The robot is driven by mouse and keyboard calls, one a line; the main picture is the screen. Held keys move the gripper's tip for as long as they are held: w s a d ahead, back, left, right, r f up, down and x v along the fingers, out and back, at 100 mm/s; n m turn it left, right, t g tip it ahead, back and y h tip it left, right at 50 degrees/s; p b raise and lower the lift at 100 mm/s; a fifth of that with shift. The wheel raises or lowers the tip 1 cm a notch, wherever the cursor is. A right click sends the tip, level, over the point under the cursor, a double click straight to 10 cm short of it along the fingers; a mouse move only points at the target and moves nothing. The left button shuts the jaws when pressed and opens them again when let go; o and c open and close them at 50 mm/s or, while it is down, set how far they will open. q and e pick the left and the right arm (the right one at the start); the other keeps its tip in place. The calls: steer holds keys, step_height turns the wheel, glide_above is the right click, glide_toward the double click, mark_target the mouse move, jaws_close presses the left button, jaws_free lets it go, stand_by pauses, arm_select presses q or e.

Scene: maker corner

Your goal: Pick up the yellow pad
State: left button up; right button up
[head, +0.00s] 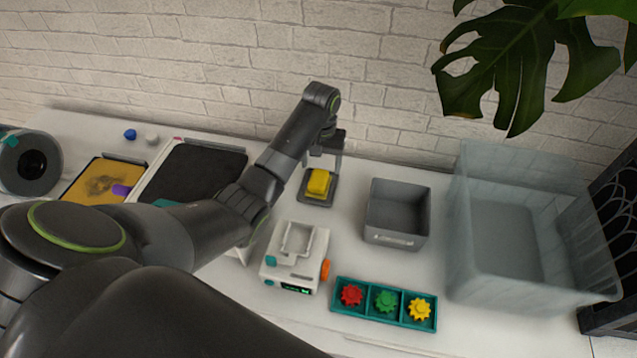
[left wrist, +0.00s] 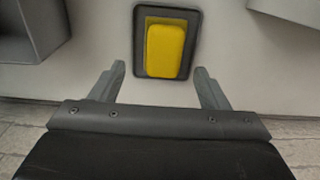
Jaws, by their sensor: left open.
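The yellow pad (head: 319,183) sits in a dark grey holder (head: 329,200) on the white table, near the brick wall. The pad (left wrist: 165,50) also shows in the left wrist view, lying in its holder (left wrist: 195,20). My left gripper (head: 327,150) is above and just behind the pad in the head view. In the left wrist view my left gripper (left wrist: 160,80) is open, its two fingers apart and empty, with the pad's near end between and just beyond the tips. My right gripper does not show.
A grey bin (head: 398,237) and a large clear crate (head: 480,295) stand to the right. A white device (head: 283,275) with an orange wheel and a teal tray (head: 376,319) of coloured gears stand in front. Plant leaves (head: 520,65) hang at upper right.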

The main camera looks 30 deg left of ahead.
mark_target(319, 177)
arm_select(q)
steer(key=shift+s+a+f+p, duration=0.15)
steer(key=shift+f+p, duration=0.1)
steer(key=shift+f, duration=1.2)
steer(key=shift+w+a+f+p, duration=0.1)
steer(key=shift+f+p, duration=0.15)
steer(key=shift+f, duration=1.2)
steer(key=c, duration=1.1)
steer(key=shift+o, duration=0.2)
steer(key=shift+r, duration=0.15)
step_height(319, 177, up, 10)
steer(key=shift+b, duration=0.45)
steer(key=o, duration=0.3)
steer(key=shift+c, duration=1)
